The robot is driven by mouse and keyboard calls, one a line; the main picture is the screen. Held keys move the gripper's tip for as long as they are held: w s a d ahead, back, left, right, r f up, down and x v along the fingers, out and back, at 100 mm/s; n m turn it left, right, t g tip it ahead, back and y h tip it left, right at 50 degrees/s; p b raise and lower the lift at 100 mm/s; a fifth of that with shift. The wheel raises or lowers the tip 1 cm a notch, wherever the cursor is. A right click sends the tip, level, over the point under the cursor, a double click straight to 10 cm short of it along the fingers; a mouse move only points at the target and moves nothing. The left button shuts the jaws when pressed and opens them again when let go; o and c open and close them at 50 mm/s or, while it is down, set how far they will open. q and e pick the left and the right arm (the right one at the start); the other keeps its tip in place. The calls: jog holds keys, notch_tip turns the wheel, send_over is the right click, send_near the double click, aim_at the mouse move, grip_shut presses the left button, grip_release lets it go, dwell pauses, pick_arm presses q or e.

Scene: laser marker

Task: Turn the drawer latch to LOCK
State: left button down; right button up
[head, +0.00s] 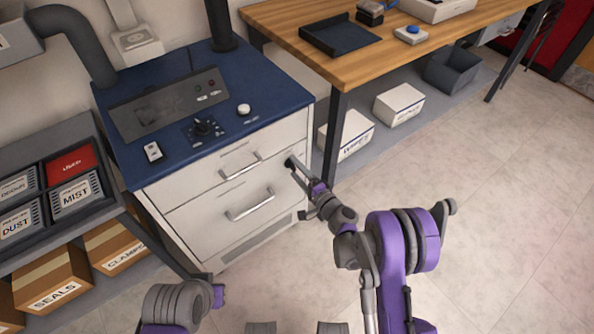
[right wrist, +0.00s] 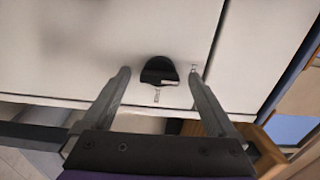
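The drawer latch is a small black knob (right wrist: 158,70) on the white cabinet front in the right wrist view. Small marks sit below it and to its right, too small to read. In the head view the latch (head: 289,161) is at the right end of the upper drawer front, partly hidden by my gripper. My right gripper (head: 298,168) points at it; the right wrist view shows its fingers (right wrist: 159,72) open, one on each side of the knob with gaps. Contact cannot be told. Of my left arm only links show at the bottom left.
The cabinet has an upper drawer handle (head: 241,166) and a lower handle (head: 250,204). A blue top (head: 255,85) carries a control panel (head: 168,103). A wooden table (head: 375,62) stands close on the right, a bin shelf (head: 98,203) on the left. Open floor (head: 480,190) lies right.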

jog(key=p+v, duration=0.1)
jog(key=v, duration=1)
jog(key=shift+a, duration=0.1)
